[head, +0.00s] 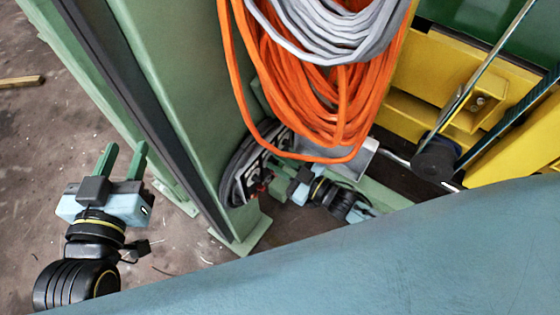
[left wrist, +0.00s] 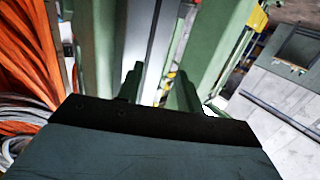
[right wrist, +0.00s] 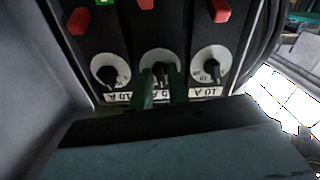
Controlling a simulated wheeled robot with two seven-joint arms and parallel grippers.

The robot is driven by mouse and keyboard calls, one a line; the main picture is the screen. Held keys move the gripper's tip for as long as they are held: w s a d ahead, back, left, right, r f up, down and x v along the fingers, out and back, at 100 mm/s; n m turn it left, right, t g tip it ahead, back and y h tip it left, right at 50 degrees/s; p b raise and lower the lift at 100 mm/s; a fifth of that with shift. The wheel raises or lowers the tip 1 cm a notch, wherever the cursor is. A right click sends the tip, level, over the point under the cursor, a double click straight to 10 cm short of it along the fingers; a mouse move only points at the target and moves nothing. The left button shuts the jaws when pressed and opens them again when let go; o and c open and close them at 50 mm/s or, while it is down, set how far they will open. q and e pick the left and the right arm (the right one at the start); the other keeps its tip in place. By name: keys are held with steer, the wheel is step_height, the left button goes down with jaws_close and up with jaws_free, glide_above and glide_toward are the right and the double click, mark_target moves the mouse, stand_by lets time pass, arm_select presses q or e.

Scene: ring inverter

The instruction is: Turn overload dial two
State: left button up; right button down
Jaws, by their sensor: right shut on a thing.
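In the right wrist view a black panel carries three dials in a row, each a black knob on a pale round scale. They are a left dial (right wrist: 110,70), a middle dial (right wrist: 160,57) and a right dial (right wrist: 212,64). My right gripper (right wrist: 163,84) is shut on the middle dial's knob, with a green finger on each side that partly hides it. In the head view my right gripper (head: 279,168) reaches the panel (head: 247,184) beneath the orange cable; the dials are too small to tell there. My left gripper (head: 123,155) is open and empty, away from the panel.
Red switches (right wrist: 222,10) sit above the dials, and white labels (right wrist: 206,92) below. A thick orange cable coil (head: 330,100) hangs over my right gripper. Green columns (head: 175,90) stand between my grippers. Yellow framework (head: 440,70) is at the right; bare floor (head: 40,130) at the left.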

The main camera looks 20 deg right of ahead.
arm_select(q)
steer(key=s+a+f+g+y+p, duration=0.2)
steer(key=f+g, duration=0.3)
steer(key=f, duration=0.3)
steer(key=shift+s+a+g, duration=0.35)
steer(key=shift+s+g, duration=0.05)
steer(key=shift+s, duration=0.5)
arm_select(e)
steer(key=shift+m, duration=2.9)
steer(key=c, duration=1.5)
jaws_free()
steer(key=shift+c, duration=0.2)
